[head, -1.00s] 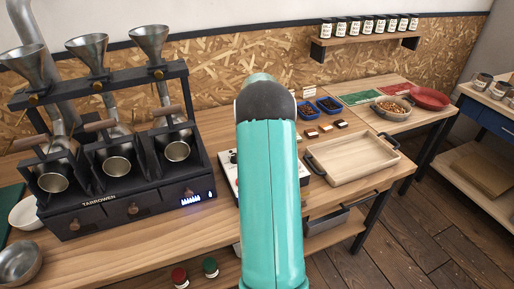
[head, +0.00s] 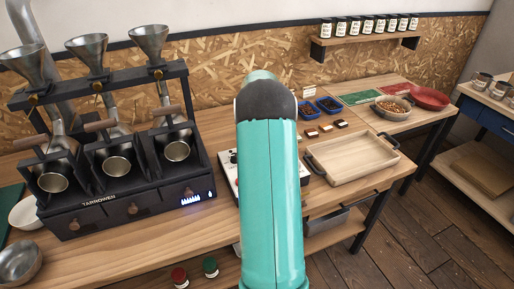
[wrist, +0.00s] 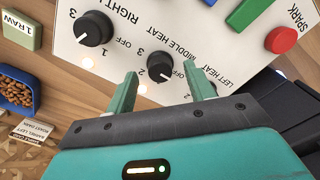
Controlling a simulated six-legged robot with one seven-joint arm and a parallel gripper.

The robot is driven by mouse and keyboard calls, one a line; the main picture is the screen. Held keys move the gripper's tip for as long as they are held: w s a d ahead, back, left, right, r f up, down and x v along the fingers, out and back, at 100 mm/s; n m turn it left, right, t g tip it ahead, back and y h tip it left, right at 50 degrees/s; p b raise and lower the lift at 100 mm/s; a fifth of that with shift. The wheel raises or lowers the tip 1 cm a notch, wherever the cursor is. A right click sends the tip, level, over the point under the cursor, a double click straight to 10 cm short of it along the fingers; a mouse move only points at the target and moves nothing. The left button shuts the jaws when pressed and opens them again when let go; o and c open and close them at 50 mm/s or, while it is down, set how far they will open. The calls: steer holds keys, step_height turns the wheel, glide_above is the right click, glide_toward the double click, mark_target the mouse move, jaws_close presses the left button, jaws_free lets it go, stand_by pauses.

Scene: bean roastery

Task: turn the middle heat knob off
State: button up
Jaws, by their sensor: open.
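The middle heat knob (wrist: 160,67) is a black round knob on a white control panel (wrist: 190,25), with its label upside down in the wrist view. Its white pointer mark is toward the lower right in the picture; I cannot tell which setting that is. My gripper (wrist: 162,78) is open, its two green fingers on either side of the knob in the picture, with nothing held. I cannot tell if they touch it. The right heat knob (wrist: 93,28) is at the upper left. The left heat knob is hidden. In the head view my arm covers the gripper and most of the panel (head: 231,172).
The wrist view shows a red spark button (wrist: 281,40) and a green part (wrist: 248,12) on the panel. A blue tray (wrist: 17,90) of beans is at left. In the head view, the roaster (head: 130,208) stands left of my arm and a wooden tray (head: 350,160) right.

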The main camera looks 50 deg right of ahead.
step_height(320, 180, up, 12)
steer(key=shift+r, duration=0.25)
stand_by(0.6)
